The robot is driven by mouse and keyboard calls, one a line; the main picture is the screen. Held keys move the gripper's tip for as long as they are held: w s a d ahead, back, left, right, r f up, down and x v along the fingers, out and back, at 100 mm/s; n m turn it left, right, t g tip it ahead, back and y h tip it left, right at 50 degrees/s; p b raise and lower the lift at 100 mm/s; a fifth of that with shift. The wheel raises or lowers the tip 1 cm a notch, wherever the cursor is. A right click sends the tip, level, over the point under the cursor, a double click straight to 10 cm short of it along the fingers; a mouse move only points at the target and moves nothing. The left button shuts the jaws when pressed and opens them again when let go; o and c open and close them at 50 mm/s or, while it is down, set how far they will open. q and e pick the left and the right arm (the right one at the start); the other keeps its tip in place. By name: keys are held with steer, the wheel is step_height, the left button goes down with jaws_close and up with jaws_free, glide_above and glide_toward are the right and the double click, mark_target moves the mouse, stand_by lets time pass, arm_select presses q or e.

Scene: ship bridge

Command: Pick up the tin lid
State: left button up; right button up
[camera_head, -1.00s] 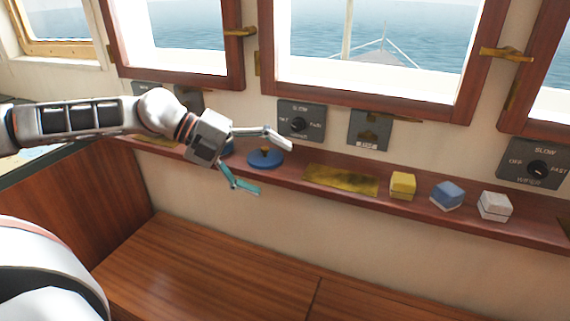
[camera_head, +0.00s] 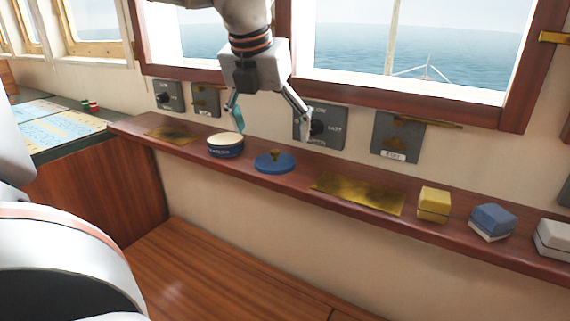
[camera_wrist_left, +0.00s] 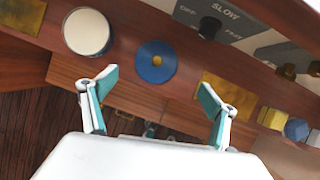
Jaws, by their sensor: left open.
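The tin lid (camera_head: 275,164) is a flat blue disc with a small brass knob, lying on the wooden shelf. The open tin (camera_head: 225,146), blue with a pale top, stands just left of it. My left gripper (camera_head: 269,124) is open and empty, pointing down above the shelf, with the lid below it. In the left wrist view my gripper (camera_wrist_left: 152,95) has its fingers spread wide. The lid (camera_wrist_left: 156,62) shows there beyond the fingertips, roughly between them, and apart from them. The tin (camera_wrist_left: 87,33) is at upper left there. My right gripper is not in view.
The narrow shelf (camera_head: 157,147) runs under the windows. Dial panels (camera_head: 318,126) sit on the wall behind.

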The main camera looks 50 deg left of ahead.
mark_target(273, 155)
arm_select(q)
steer(key=x, duration=0.2)
steer(key=b+x, duration=0.1)
steer(key=x, duration=0.4)
steer(key=shift+s+a, duration=0.3)
steer(key=shift+s, duration=0.05)
steer(key=shift+w+a+f, duration=0.1)
steer(key=shift+w+f, duration=0.1)
steer(key=shift+f, duration=0.15)
steer(key=shift+s+r, duration=0.1)
steer(key=shift+r, duration=0.05)
steer(key=shift+c, duration=0.7)
steer(key=c, duration=1.1)
